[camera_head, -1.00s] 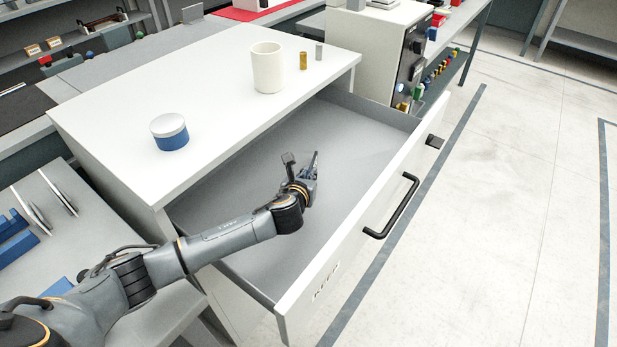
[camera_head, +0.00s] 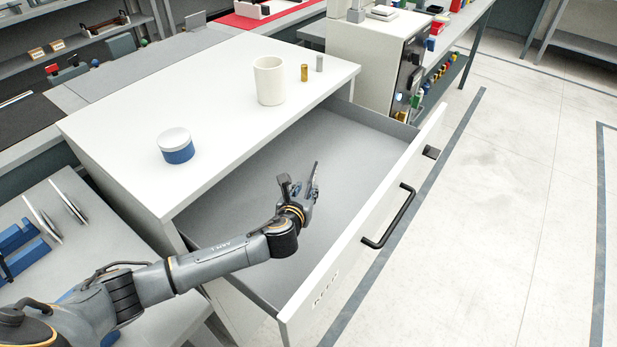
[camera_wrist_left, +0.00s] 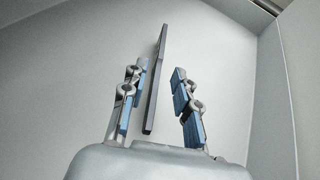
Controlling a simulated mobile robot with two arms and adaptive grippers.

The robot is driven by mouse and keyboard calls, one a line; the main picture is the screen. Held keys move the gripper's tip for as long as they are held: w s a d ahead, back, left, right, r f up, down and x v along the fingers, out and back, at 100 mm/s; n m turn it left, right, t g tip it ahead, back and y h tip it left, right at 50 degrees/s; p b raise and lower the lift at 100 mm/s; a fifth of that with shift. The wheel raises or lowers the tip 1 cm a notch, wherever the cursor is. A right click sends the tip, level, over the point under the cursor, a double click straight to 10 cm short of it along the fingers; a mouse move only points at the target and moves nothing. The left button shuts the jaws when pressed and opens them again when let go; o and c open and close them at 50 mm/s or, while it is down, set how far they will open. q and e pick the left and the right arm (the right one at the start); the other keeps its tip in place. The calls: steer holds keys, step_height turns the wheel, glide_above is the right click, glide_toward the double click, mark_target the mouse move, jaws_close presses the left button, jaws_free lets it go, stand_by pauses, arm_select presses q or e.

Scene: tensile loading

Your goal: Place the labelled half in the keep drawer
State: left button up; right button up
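The keep drawer (camera_head: 338,140) is pulled out of the white cabinet, with "KEEP" lettering (camera_head: 325,289) on its front. My left gripper (camera_head: 300,190) is inside the drawer's outline. In the left wrist view, its two blue-padded fingers (camera_wrist_left: 160,100) stand apart. A flat grey strip, seemingly the specimen half (camera_wrist_left: 156,85), stands between them, nearer the left finger, with a clear gap to the right one. I cannot tell whether it touches the left finger or the drawer floor. No label shows on it. My right gripper is out of view.
The rest of the drawer floor looks empty. Blue holders (camera_head: 18,243) lie at left.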

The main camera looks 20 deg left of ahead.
arm_select(q)
steer(key=p+v, duration=0.4)
steer(key=v, duration=0.2)
steer(key=shift+r, duration=0.25)
steer(key=shift+s, duration=0.65)
steer(key=shift+r, duration=0.1)
